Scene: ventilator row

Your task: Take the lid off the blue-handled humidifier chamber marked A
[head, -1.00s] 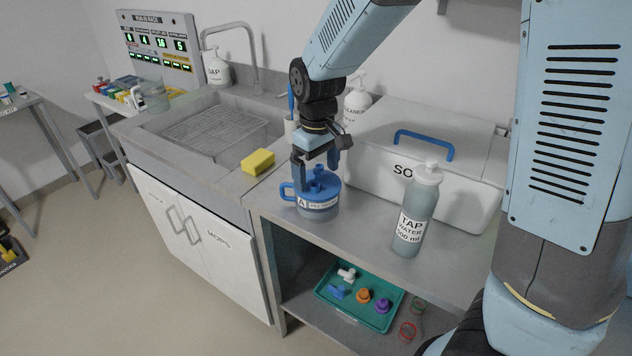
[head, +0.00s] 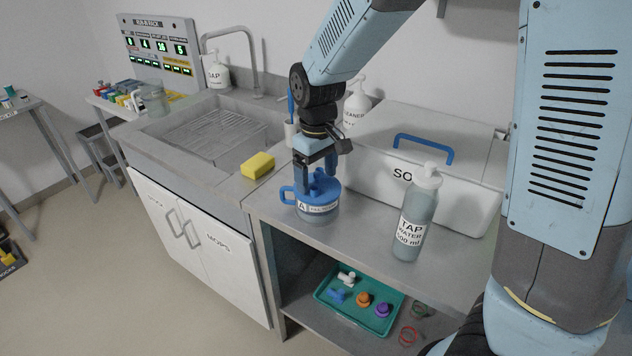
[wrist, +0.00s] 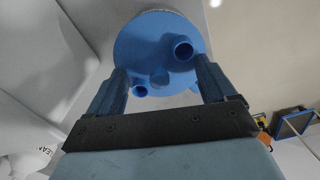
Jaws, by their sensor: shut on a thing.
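The humidifier chamber marked A (head: 318,216) stands upright on the steel counter, with a blue side handle (head: 287,194). Its blue lid (head: 326,187) is on top and looks seated. In the wrist view the round lid (wrist: 148,38) shows two tube ports. My gripper (head: 317,170) points down over the chamber, its fingers low on either side of the lid's raised middle. In the wrist view my gripper (wrist: 162,76) is shut on the lid; the exact contact is partly hidden.
A tap water bottle (head: 412,225) stands right of the chamber. A large white box (head: 460,190) with a blue handle is behind it. A yellow sponge (head: 257,166) lies left, by the sink (head: 180,150). A green tray (head: 335,309) of small parts sits on the shelf below.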

